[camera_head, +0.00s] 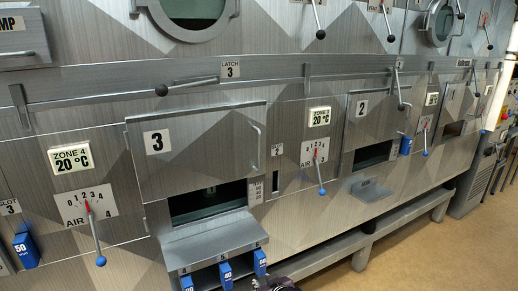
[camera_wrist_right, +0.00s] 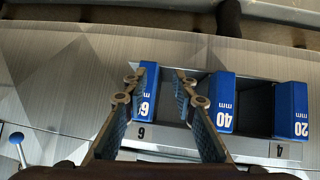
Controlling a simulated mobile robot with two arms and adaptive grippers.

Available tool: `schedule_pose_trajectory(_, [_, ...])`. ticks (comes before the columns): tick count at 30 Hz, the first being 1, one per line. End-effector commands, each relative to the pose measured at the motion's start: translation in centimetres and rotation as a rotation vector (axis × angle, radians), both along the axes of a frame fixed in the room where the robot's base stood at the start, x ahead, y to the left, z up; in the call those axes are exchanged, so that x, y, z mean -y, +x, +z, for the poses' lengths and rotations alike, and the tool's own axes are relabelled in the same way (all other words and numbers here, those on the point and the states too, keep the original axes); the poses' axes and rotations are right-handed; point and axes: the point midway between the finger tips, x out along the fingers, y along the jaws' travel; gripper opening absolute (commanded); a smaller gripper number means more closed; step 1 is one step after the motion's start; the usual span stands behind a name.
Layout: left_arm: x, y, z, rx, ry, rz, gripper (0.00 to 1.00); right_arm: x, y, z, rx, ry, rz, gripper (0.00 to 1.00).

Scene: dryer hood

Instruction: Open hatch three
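Hatch three (camera_head: 190,137) is a grey metal panel marked 3 in the head view, with a bar handle (camera_head: 256,146) at its right edge. A dark opening (camera_head: 207,201) shows below the panel. The latch 3 lever (camera_head: 190,84) lies nearly level above it, its black knob at the left end. My right gripper (camera_head: 278,286) is low in the head view, partly cut off, below and right of the hatch. In the wrist view the right gripper (camera_wrist_right: 157,78) is open, its fingers on either side of a blue block (camera_wrist_right: 146,92) in slot 6; contact is unclear. My left gripper is not in view.
A ledge (camera_head: 213,239) juts out below the opening, above the blue blocks. The 40 mm block (camera_wrist_right: 221,102) and 20 mm block (camera_wrist_right: 290,112) sit beside the slot 6 block. Air levers (camera_head: 94,236) (camera_head: 319,173) stick out on both sides. Floor (camera_head: 440,250) is clear at right.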

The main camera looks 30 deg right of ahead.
Motion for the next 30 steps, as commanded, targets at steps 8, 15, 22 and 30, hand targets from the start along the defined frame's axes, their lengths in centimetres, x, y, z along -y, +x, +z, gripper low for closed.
schedule_pose_trajectory(8, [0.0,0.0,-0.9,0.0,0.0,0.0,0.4,3.9,9.1,28.8,0.443,0.015,-0.064,0.25])
schedule_pose_trajectory(15, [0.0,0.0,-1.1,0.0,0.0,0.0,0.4,5.4,9.2,41.2,0.634,0.026,-0.088,0.25])
schedule_pose_trajectory(22, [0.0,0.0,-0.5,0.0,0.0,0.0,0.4,5.8,10.5,42.4,0.651,0.029,-0.09,0.25])
schedule_pose_trajectory(30, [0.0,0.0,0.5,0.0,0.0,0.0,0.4,6.4,14.2,42.4,0.65,0.029,-0.09,0.25])
